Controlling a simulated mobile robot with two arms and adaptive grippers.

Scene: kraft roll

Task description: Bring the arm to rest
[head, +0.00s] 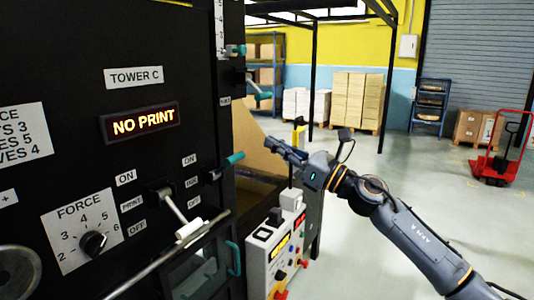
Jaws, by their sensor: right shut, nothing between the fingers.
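My right arm comes in from the lower right. Its gripper (284,148) is shut and empty, in front of the brown kraft paper (252,150) beside the machine. The gripper appears apart from the black machine panel (70,120); I cannot tell its exact distance from the paper. My left gripper is not in view.
The panel bears a lit "NO PRINT" display (140,121), a force knob (93,243), a white-handled lever (182,222) and a teal-tipped lever (228,161). A grey control box (262,250) stands below the gripper. Open floor (430,200) lies right, with a red pallet truck (496,165) farther back.

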